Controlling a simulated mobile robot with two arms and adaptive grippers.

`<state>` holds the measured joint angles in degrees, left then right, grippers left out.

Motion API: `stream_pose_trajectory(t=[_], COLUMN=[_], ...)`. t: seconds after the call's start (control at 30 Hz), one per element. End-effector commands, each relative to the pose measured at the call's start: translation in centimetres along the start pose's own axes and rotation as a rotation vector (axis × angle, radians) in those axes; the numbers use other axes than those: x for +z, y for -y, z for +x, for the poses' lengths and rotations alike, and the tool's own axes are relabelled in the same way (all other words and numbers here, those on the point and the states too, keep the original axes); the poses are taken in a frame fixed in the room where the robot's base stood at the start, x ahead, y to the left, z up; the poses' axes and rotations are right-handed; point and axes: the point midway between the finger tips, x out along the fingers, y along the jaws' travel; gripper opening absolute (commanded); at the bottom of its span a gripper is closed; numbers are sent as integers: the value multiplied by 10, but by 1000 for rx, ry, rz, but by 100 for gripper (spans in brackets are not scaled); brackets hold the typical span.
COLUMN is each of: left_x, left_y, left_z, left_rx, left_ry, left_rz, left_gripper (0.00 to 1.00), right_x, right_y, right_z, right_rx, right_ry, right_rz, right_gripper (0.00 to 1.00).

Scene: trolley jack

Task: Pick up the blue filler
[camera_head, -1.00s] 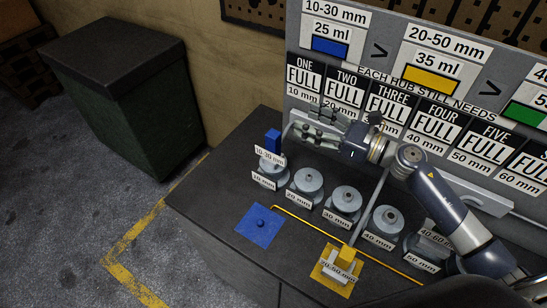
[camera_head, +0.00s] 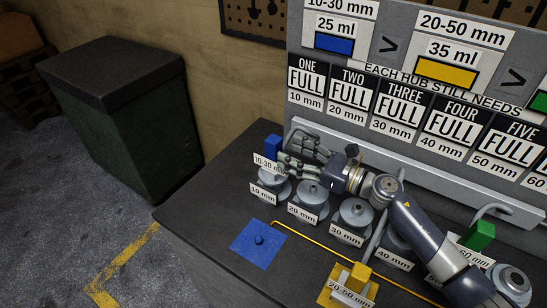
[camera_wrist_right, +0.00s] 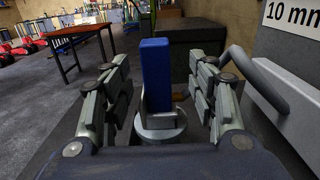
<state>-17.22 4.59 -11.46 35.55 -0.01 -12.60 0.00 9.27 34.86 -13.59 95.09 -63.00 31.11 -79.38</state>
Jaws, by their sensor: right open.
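The blue filler (camera_head: 272,147) is an upright blue block with a 10-30 mm label in front of it. It stands at the hub marked 10 mm (camera_head: 272,188), at the left end of the hub row. My right gripper (camera_head: 287,155) is open and just right of the filler in the head view. In the right wrist view the filler (camera_wrist_right: 156,70) stands upright between the two spread fingers, slightly farther out, with a gap on each side. Its lower part is partly hidden by a grey holder. My left gripper is not in view.
Hubs marked 20 mm (camera_head: 312,194) and 30 mm (camera_head: 356,213) stand along the row under my right arm. A yellow filler (camera_head: 359,277) and a green filler (camera_head: 477,236) stand farther right. A blue mat (camera_head: 258,254) lies in front. The sign board (camera_head: 385,50) rises behind.

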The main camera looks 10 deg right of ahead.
Motion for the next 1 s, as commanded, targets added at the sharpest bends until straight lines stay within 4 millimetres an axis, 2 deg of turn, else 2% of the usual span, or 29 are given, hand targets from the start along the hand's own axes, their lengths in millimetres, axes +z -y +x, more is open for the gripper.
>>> stream_pose_trajectory(t=[0.17, 0.37, 0.5, 0.77, 0.8, 0.83, 1.0], left_x=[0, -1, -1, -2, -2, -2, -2], left_y=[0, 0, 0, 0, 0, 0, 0], left_z=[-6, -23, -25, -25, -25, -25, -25], left_rx=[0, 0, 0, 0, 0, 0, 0], left_ry=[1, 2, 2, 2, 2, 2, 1], left_rz=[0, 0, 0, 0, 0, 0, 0], left_gripper=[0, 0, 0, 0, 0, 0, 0], right_x=[2, 1, -2, -4, -4, -4, -4], right_y=[-1, -6, -5, -5, -5, -5, -5], right_z=[14, 42, 58, 62, 62, 62, 62], right_rx=[0, 1, 0, 0, 0, 0, 0], right_ry=[1, 2, 1, -1, -1, -1, -1], right_rz=[1, 3, 1, -1, -1, -1, 0], right_gripper=[53, 53, 53, 53, 51, 44, 6])
